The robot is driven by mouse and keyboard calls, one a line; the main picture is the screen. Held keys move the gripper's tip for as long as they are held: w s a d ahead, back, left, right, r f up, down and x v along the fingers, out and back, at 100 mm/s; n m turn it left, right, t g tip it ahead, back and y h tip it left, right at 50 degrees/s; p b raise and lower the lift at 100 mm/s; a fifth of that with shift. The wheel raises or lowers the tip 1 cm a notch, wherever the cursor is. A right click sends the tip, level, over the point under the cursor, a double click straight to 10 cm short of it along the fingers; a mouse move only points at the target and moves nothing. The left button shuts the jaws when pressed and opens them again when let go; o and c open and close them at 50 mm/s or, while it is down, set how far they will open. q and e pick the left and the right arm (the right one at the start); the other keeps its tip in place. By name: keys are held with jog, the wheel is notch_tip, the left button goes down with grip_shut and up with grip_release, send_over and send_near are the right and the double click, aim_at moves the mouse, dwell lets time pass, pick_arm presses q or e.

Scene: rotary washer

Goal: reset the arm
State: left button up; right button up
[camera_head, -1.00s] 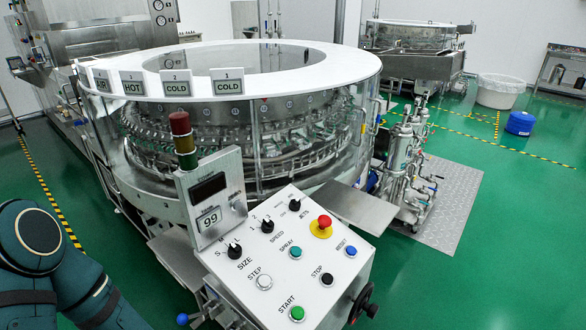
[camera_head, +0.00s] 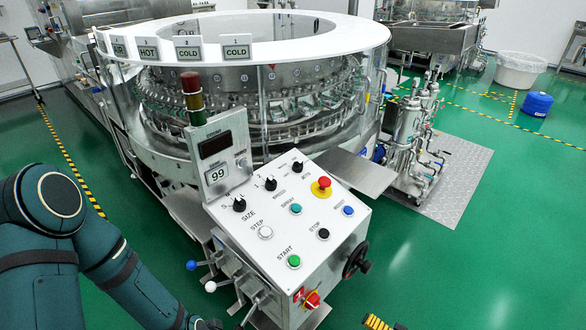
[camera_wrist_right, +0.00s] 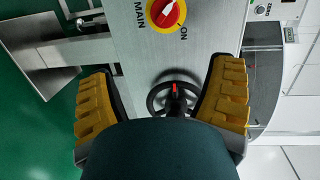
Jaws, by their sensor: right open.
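My right gripper (camera_wrist_right: 163,72) is open and empty in the right wrist view, its two yellow-padded fingers spread apart. A black handwheel (camera_wrist_right: 158,98) lies behind the gap between them, and the red MAIN switch on its yellow plate (camera_wrist_right: 166,12) is beyond the fingertips. In the head view only a yellow fingertip of the right gripper (camera_head: 376,322) shows at the bottom edge, below and right of the panel's red main switch (camera_head: 312,300). My teal left arm comes in at the lower left; its gripper is outside the frame.
The washer's control panel (camera_head: 268,250) stands in front of the round rotary washer (camera_head: 300,40), with coloured levers (camera_head: 210,286) at its lower left. The handwheel (camera_head: 355,258) juts from its right side. A pump unit (camera_head: 412,135) stands at right. Green floor is open at lower right.

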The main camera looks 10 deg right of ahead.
jog(key=s+a+r+n+g+h, duration=0.1)
jog(key=s+a+n+g, duration=0.1)
jog(key=a+g, duration=0.45)
jog(key=s+a+r+n+g, duration=0.1)
jog(key=s+a+n+g, duration=0.25)
jog(key=a, duration=0.55)
notch_tip(320, 180, up, 9)
jog(key=n+h, duration=0.1)
jog(key=h, duration=0.6)
jog(key=shift+s+a+r, duration=0.2)
jog(key=shift+s+a, duration=0.05)
jog(key=shift+a, duration=0.1)
